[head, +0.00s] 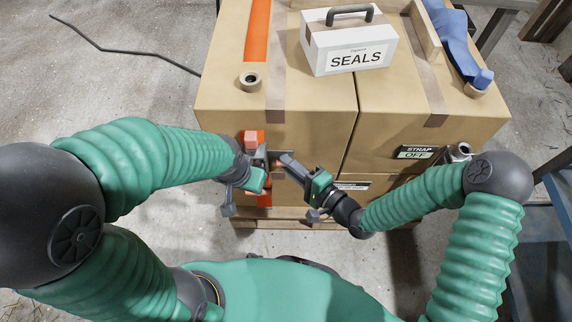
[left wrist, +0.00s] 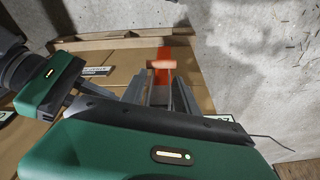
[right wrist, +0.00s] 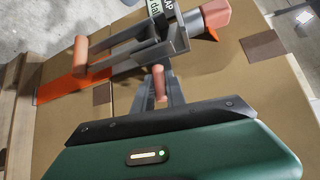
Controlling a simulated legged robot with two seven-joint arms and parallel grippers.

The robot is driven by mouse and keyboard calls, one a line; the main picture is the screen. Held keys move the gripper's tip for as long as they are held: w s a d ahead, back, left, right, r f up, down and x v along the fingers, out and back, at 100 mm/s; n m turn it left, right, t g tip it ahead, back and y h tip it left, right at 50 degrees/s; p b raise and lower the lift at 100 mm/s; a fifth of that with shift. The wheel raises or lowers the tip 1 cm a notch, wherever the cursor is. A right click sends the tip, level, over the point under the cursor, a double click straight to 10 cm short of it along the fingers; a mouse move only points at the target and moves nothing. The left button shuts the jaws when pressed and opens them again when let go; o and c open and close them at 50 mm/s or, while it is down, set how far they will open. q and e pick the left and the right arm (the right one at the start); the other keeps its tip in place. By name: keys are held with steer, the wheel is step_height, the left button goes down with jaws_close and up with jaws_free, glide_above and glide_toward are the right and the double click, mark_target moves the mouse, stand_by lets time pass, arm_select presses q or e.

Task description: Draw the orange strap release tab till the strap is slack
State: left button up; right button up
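The orange strap (head: 258,32) runs over the left carton and down its front. A grey metal buckle (right wrist: 175,42) sits on it there, with an orange-pink block (head: 251,139) at its upper end; this block may be the release tab. A copper-coloured bar (right wrist: 80,54) ends the buckle's lower frame. My right gripper (head: 285,162) is at the buckle, its fingers close together on a copper-coloured grip (right wrist: 159,84). My left gripper (left wrist: 161,85) is beside the buckle, fingers apart, with a copper-coloured piece (left wrist: 161,64) between the tips; contact is unclear.
A white SEALS box (head: 350,45) with a dark handle stands on the cartons. A blue cloth-like thing (head: 456,40) lies at the back right. A STRAP OFF sign (head: 416,153) is on the right carton's front. The pallet (head: 290,215) shows below; a blue bench stands right.

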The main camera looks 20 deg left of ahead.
steer(key=shift+f, duration=0.1)
jaws_close()
steer(key=shift+s, duration=0.15)
steer(key=shift+s+d+f, duration=0.1)
steer(key=shift+s+d, duration=0.1)
steer(key=shift+s, duration=0.25)
steer(key=shift+w, duration=0.1)
steer(key=shift+w+a, duration=0.15)
steer(key=shift+w, duration=0.2)
steer(key=o, duration=0.6)
jaws_free()
steer(key=o, duration=0.4)
